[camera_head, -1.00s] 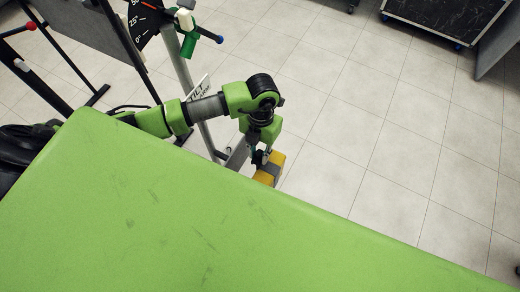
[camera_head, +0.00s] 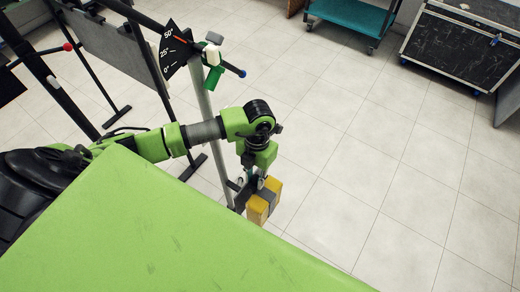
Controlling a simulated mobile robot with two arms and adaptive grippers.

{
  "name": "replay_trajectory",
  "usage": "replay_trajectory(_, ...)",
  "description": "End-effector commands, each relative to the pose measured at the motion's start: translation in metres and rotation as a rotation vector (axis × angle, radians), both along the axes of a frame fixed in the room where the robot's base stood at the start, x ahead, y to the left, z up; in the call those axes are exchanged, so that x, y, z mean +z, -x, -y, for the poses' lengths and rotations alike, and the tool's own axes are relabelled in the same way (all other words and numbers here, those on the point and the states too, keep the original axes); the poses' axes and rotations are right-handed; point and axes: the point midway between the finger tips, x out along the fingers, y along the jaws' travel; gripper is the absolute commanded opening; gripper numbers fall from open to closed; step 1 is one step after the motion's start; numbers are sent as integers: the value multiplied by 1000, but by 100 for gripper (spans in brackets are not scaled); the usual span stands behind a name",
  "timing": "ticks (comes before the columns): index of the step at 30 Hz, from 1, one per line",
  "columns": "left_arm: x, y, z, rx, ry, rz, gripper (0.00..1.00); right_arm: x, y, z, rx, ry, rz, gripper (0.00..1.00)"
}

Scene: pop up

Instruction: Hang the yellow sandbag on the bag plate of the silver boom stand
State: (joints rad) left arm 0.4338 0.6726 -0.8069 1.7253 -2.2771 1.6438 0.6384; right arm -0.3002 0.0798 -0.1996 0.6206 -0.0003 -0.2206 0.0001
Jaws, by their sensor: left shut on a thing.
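The yellow sandbag (camera_head: 258,209) has a grey band round its middle and shows just right of the silver boom stand (camera_head: 203,100). My left gripper (camera_head: 262,184) is shut on the sandbag from above, and its fingers are partly hidden by my wrist. The stand's silver pole runs down behind my left forearm. A dark flat part (camera_head: 238,192) at the pole's lower end, perhaps the bag plate, is close beside the sandbag's left side. I cannot tell whether they touch. My right gripper is out of view.
An angle dial (camera_head: 176,50) and a green knob (camera_head: 213,77) are near the pole's top. A dark framed panel (camera_head: 115,50) stands at left. A teal cart (camera_head: 350,15) and a black case (camera_head: 462,45) are at the back. The tiled floor (camera_head: 360,140) to the right is clear.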

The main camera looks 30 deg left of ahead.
Motion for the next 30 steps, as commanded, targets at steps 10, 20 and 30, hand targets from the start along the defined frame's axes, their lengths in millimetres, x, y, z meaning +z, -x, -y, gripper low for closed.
replay_trajectory(10,3,-4,-20,0,4,8,0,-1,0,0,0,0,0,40)
replay_trajectory(20,-8,-5,-27,0,4,7,0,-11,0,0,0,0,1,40)
replay_trajectory(30,-12,-5,-27,0,4,7,0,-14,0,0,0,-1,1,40)
